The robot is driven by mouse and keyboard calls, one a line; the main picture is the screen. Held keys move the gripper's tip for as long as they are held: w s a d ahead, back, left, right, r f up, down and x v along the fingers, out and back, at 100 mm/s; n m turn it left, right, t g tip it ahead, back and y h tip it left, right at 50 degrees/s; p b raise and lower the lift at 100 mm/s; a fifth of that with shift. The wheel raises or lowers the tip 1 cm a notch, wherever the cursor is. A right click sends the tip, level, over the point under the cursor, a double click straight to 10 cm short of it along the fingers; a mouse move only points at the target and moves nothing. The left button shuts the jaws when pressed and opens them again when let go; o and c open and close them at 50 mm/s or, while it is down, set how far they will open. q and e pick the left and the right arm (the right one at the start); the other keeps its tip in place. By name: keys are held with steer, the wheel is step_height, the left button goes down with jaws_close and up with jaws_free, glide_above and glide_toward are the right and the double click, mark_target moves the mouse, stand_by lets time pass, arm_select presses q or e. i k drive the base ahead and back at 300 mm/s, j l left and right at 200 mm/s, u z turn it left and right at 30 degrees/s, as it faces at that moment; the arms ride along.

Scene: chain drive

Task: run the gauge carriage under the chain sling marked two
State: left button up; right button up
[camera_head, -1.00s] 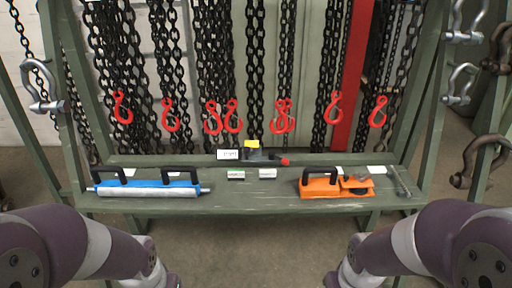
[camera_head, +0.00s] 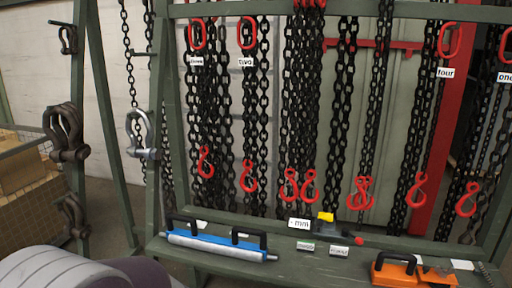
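The chain sling marked two hangs from a red ring (camera_head: 247,33) with a white tag "two" (camera_head: 245,62). Its black chain runs down to a red hook (camera_head: 249,176) above the shelf. A small dark device with a yellow block (camera_head: 325,217) and a red knob (camera_head: 360,241) sits on the shelf, right of that hook, behind a white "mm" plate (camera_head: 299,223). It looks like the gauge carriage, but no label confirms this. Neither gripper is in view; only part of my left arm shows at the lower left.
A blue two-handled bar (camera_head: 222,244) lies on the green shelf (camera_head: 215,264) at left, an orange handled tool (camera_head: 398,272) at right. Two small labelled blocks (camera_head: 306,246) lie between. Slings tagged three (camera_head: 196,62), four (camera_head: 446,72) and one (camera_head: 506,77) hang alongside. Shackles (camera_head: 142,135) hang at left.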

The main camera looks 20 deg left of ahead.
mark_target(327, 230)
steer(key=i+l+z, duration=0.25)
steer(key=i, duration=0.7)
steer(key=i+z, duration=0.2)
steer(key=i, duration=0.75)
